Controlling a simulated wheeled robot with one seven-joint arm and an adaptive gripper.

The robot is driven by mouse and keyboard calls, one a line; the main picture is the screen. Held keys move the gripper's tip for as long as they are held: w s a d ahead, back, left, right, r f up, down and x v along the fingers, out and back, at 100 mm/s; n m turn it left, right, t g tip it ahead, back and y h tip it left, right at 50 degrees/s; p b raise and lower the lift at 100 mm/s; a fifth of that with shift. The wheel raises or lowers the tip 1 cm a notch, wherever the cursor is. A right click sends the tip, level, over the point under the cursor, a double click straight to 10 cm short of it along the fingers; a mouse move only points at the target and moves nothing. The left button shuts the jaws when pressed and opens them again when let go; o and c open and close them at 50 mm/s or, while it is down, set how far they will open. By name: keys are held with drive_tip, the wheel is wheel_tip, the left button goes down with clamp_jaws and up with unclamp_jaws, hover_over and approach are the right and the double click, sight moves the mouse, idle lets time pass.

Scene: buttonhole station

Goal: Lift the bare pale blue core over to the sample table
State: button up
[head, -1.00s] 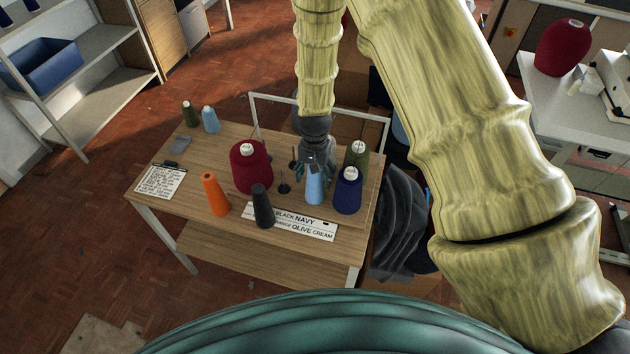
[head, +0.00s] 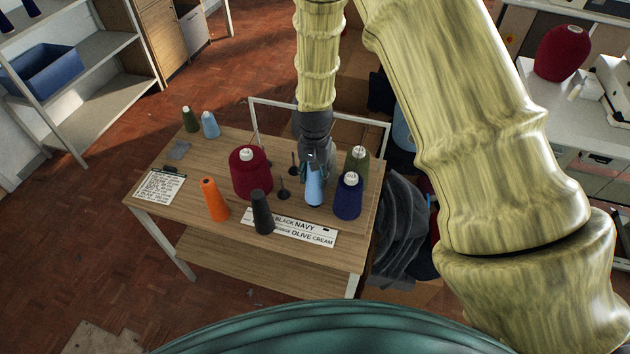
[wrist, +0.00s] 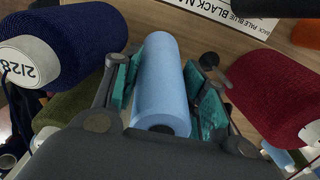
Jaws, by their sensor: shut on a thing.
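The pale blue core (head: 314,188) is a smooth, bare, slightly tapered tube standing on the wooden table (head: 215,152). It fills the middle of the wrist view (wrist: 160,78), with its dark open end toward my palm. My gripper (head: 315,168) reaches down over its top. In the wrist view my gripper (wrist: 162,90) has its teal pads on either side of the core, shut on it. I cannot tell whether the core's base touches the table. Another pale blue cone (head: 210,125) stands at the back left of the table.
A crimson spool (head: 250,172) stands left of my gripper, a navy spool (head: 348,196) close on the right, and an olive one (head: 357,160) behind. Black (head: 262,212) and orange (head: 214,200) cones stand in front. A label strip (head: 308,232) lies at the front edge. A white-topped table (head: 560,105) stands at right.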

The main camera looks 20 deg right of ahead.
wheel_tip(320, 180, up, 7)
drive_tip(key=shift+f+b, duration=0.1)
drive_tip(key=shift+b, duration=0.9)
drive_tip(key=shift+r+p, duration=1.1)
drive_tip(key=shift+r, duration=0.55)
